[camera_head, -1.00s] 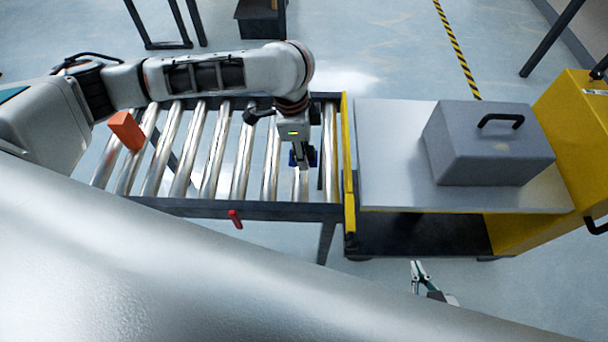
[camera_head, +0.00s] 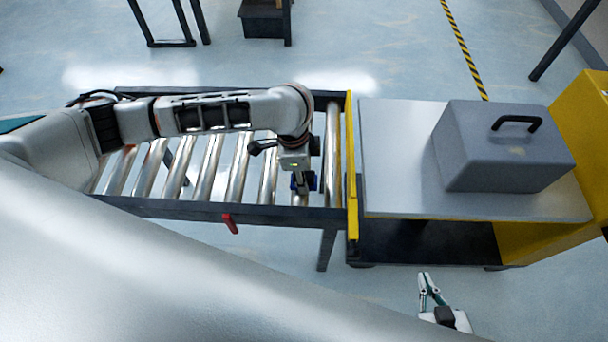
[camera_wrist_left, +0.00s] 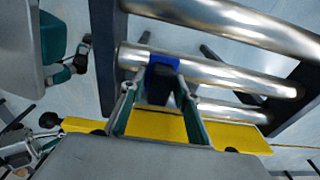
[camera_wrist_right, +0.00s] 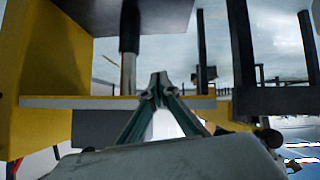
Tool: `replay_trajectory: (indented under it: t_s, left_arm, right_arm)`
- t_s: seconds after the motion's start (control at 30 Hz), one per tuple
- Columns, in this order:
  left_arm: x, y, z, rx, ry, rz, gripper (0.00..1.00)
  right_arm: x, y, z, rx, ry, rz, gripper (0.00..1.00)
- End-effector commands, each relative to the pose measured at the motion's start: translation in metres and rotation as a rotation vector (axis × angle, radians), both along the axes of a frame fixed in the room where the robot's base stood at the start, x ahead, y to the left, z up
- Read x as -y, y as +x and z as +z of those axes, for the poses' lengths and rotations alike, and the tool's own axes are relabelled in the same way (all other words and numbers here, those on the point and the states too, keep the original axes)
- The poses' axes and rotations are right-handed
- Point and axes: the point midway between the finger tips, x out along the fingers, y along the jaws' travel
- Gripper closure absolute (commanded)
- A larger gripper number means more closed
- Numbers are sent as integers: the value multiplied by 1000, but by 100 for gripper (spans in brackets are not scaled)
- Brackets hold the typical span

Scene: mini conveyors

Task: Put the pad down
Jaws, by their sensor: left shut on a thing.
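The pad (camera_head: 311,181) is a small blue and black piece. My left gripper (camera_head: 303,184) is shut on it over the rollers near the right end of the conveyor (camera_head: 270,212). The left wrist view shows the pad (camera_wrist_left: 161,78) between the fingertips, in front of a shiny roller (camera_wrist_left: 215,74). I cannot tell whether the pad touches the rollers. My right gripper (camera_head: 427,279) is in front of the cart, away from the conveyor. In the right wrist view its fingertips (camera_wrist_right: 158,88) meet with nothing between them.
A yellow plate (camera_head: 352,165) edges the conveyor's right end. Beyond it stands a cart with a grey top (camera_head: 395,150) holding a grey case with a black handle (camera_head: 505,150). A red piece (camera_head: 230,223) sticks out from the front rail. The cart top left of the case is clear.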

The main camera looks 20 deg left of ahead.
Motion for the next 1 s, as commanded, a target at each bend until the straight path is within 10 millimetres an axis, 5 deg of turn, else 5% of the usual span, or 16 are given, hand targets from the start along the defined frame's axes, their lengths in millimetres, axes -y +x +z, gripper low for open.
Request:
replay_trajectory:
  t_s: [0.17,0.2,0.27,0.67,1.0]
  left_arm:
    - [0,0,-1,1,0,0,96]
    - [0,0,-2,1,0,0,67]
    - [0,0,-2,1,0,0,53]
    - [0,0,0,0,0,0,53]
    - [-6,0,65,12,1,-1,53]
  right_arm:
    - [0,3,5,10,3,-1,100]
    - [0,3,5,10,4,-1,100]
    - [0,2,4,9,4,-2,100]
    - [1,-3,-6,-8,2,-1,100]
    - [-3,13,35,39,27,-6,100]
